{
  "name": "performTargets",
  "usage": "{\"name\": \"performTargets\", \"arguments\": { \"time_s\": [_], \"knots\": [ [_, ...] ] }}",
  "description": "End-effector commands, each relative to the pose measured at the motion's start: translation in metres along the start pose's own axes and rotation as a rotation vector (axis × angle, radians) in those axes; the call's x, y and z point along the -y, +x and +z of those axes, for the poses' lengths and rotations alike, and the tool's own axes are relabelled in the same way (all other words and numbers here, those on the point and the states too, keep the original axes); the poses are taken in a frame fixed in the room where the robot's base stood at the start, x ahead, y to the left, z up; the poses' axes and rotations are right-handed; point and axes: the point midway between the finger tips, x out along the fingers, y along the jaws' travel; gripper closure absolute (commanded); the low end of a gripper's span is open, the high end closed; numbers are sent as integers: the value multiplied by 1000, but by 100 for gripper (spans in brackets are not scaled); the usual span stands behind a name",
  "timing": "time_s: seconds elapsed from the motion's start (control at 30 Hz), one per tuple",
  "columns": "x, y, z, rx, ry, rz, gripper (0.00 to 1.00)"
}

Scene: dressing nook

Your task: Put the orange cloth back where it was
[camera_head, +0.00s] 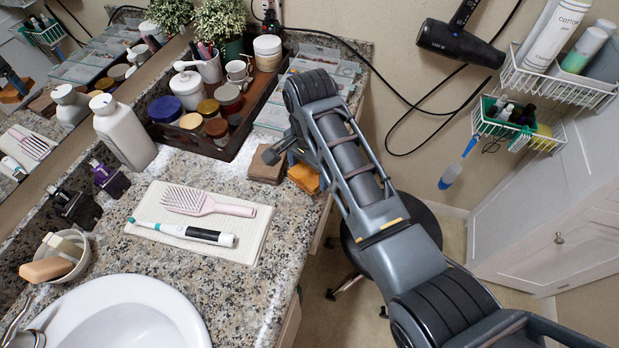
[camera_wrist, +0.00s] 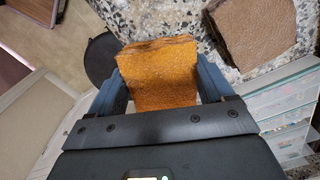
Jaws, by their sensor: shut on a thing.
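The orange cloth (camera_wrist: 160,72) is a folded, textured square between the two fingers of my gripper (camera_wrist: 165,85) in the wrist view. In the head view the orange cloth (camera_head: 304,178) shows at the counter's front edge, partly hidden by my arm. My gripper (camera_head: 283,160) is mostly hidden there behind my arm. A folded brown cloth (camera_head: 265,168) lies on the granite counter just left of the orange one. The brown cloth also shows at upper right in the wrist view (camera_wrist: 248,32). I cannot tell whether the orange cloth touches the counter.
A dark tray (camera_head: 245,125) of jars stands behind the cloths, with clear boxes (camera_wrist: 290,105) beside it. A white towel (camera_head: 245,238) with a hairbrush and toothbrush lies nearer the sink (camera_head: 120,315). Granite between towel and brown cloth is bare. A dark stool (camera_head: 420,222) stands below the counter.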

Motion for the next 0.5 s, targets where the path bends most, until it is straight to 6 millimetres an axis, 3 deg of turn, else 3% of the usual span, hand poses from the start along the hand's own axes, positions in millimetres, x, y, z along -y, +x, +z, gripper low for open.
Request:
{"name": "performTargets", "arguments": {
  "time_s": [0.3, 0.5],
  "knots": [
    [0, 36, 1, 2, 0, 2, 44],
    [1, 41, 1, 0, 0, 0, 44]
  ]
}}
